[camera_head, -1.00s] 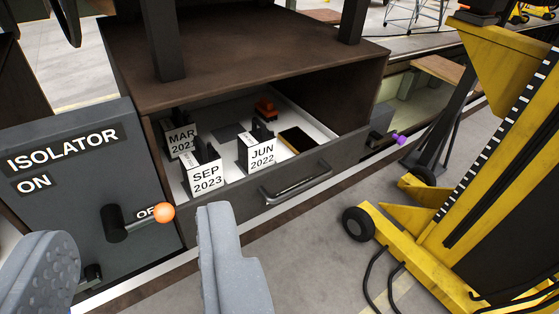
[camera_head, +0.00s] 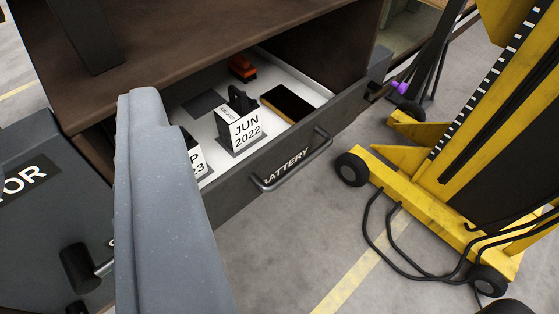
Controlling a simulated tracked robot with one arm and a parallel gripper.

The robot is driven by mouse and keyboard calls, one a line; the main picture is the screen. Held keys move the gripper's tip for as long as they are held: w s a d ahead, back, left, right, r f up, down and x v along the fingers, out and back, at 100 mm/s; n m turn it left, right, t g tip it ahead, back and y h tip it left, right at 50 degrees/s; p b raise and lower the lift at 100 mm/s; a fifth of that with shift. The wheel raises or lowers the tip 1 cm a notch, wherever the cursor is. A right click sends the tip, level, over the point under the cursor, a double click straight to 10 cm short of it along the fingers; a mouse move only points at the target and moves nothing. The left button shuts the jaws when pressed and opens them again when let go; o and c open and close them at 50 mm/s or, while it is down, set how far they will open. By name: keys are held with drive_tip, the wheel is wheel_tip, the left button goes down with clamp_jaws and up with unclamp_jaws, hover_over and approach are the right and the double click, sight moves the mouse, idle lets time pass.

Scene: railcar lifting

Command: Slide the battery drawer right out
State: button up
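The battery drawer (camera_head: 290,155) stands partly pulled out of a brown cabinet. Its dark front carries the word BATTERY and a grey bar handle (camera_head: 297,168). Inside are a white block marked JUN 2022 (camera_head: 240,128), a second block (camera_head: 198,163) partly hidden by my finger, a small orange-red item (camera_head: 242,67) and a dark flat pad with a tan edge (camera_head: 288,103). One grey finger of my gripper (camera_head: 150,150) shows large, left of the handle and apart from it. The other finger is out of view. No finger closes against the visible one, and nothing is held.
The brown cabinet top (camera_head: 180,45) overhangs the drawer. The isolator box (camera_head: 40,200) stands at left, its lever (camera_head: 82,268) partly hidden by my finger. A yellow wheeled lift (camera_head: 440,190) with looped black cables (camera_head: 385,240) stands at right. Floor before the drawer is clear.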

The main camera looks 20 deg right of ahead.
sight(299, 167)
drive_tip(key=w+d+f+m+t+h+b, duration=0.1)
drive_tip(key=w+d+f+m, duration=0.2)
drive_tip(key=f+m, duration=0.15)
drive_tip(key=w+d+f+m+t+b, duration=0.1)
drive_tip(key=w+d+f+m+b, duration=0.1)
drive_tip(key=w+d+f+m, duration=0.3)
drive_tip(key=w+d+f+m+t+h+b, duration=0.1)
drive_tip(key=w+f+m, duration=0.1)
drive_tip(key=f, duration=0.5)
drive_tip(key=s+d+f+m+g+h+b, duration=0.1)
drive_tip(key=d+f+m+g+h+b, duration=0.3)
drive_tip(key=f, duration=0.6)
drive_tip(key=d+f+m+h+p, duration=0.1)
drive_tip(key=f+m+h, duration=0.1)
drive_tip(key=f+m, duration=0.55)
drive_tip(key=shift+n, duration=0.9)
drive_tip(key=x, duration=0.4)
drive_tip(key=f+x, duration=0.1)
drive_tip(key=x, duration=0.4)
drive_tip(key=b+x, duration=0.1)
drive_tip(key=x, duration=0.3)
drive_tip(key=shift+w+f, duration=0.25)
drive_tip(key=shift+f, duration=0.2)
clamp_jaws()
drive_tip(key=shift+a, duration=0.15)
drive_tip(key=shift+s+f, duration=0.1)
